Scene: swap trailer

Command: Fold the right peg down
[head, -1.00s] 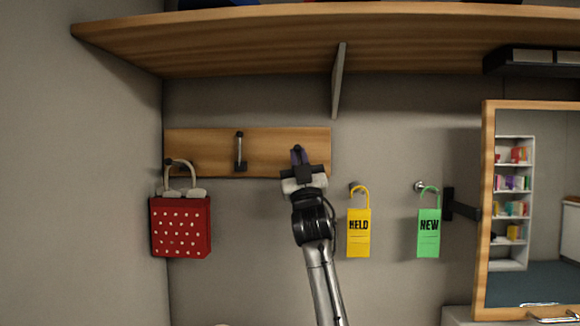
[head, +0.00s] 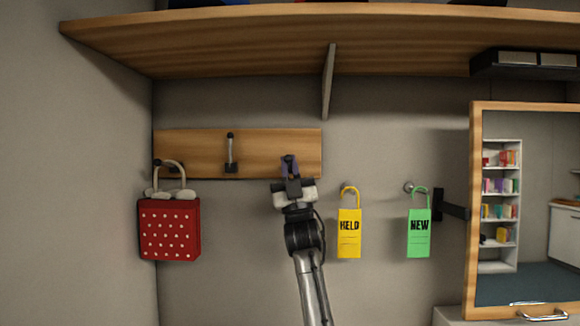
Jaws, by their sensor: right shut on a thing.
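A wooden peg board (head: 256,152) is fixed to the wall. Its middle peg (head: 230,152) stands folded up against the board. A red bag (head: 170,229) with white dots hangs by its handle at the board's left end, where the left peg is mostly hidden. My right gripper (head: 289,168) is at the right end of the board, shut on the right peg (head: 288,158). Only the dark tip of that peg shows; the jaws hide the rest, so its exact tilt is hard to tell. My left gripper is not in view.
A yellow HELD tag (head: 349,234) and a green NEW tag (head: 419,234) hang on wall knobs right of my arm. A wooden shelf (head: 300,35) with a bracket (head: 328,82) juts out above. A framed mirror (head: 474,200) stands at the right.

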